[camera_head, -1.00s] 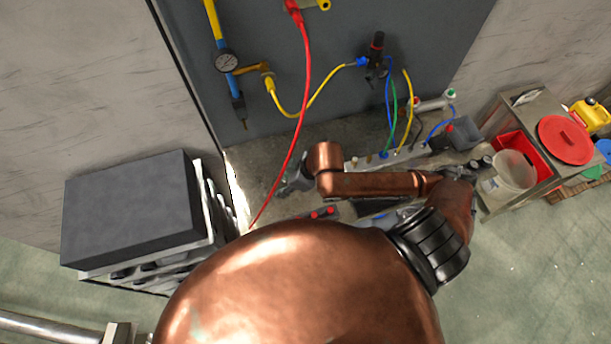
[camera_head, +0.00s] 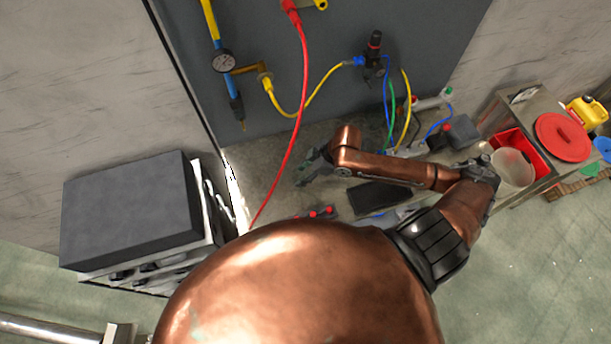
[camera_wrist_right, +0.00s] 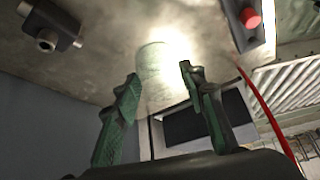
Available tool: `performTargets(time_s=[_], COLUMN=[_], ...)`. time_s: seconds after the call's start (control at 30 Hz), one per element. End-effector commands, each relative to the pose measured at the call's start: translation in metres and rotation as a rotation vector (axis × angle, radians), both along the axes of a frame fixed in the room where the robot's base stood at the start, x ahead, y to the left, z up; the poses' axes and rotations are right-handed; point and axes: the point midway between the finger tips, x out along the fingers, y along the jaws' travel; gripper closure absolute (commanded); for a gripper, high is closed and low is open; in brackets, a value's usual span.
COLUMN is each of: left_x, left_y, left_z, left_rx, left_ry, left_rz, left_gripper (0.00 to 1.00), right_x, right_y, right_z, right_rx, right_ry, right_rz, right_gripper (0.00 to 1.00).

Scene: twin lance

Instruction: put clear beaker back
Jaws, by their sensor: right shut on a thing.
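In the head view the beaker is too faint to make out. My left gripper is not in view.
A dark flat pad (camera_head: 378,196) lies on the bench. The red hose (camera_head: 300,110) hangs left of the gripper. A grey box (camera_head: 463,132), a translucent tub (camera_head: 512,168) and a red lid (camera_head: 564,137) are at the right. A dark-topped cabinet (camera_head: 130,208) stands left.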

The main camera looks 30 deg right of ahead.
Motion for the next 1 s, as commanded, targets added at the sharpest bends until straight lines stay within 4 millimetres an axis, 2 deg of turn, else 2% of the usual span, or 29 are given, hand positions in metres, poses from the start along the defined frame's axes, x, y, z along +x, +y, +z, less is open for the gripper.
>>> performTargets(time_s=[0.1, 0.33, 0.53, 0.9, 0.93, 1.0], left_x=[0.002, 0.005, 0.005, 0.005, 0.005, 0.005], left_y=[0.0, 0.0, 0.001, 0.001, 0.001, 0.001], left_z=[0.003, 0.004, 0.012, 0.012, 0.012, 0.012], left_rx=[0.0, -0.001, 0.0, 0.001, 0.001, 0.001], left_ry=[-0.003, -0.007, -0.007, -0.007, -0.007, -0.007], left_rz=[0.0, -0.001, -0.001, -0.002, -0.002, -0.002], left_gripper=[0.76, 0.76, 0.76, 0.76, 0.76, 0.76], right_x=[0.007, 0.013, 0.012, 0.012, 0.012, 0.012], right_y=[-0.011, -0.021, -0.02, -0.02, -0.02, -0.02], right_z=[-0.015, -0.03, -0.055, -0.061, -0.062, -0.061], right_rx=[0.002, 0.001, 0.001, -0.001, -0.001, -0.001], right_ry=[0.001, 0.001, 0.0, -0.001, -0.001, -0.001], right_rz=[-0.003, -0.003, -0.002, 0.0, 0.0, 0.0], right_gripper=[0.86, 0.86, 0.86, 0.86, 0.61, 0.56])
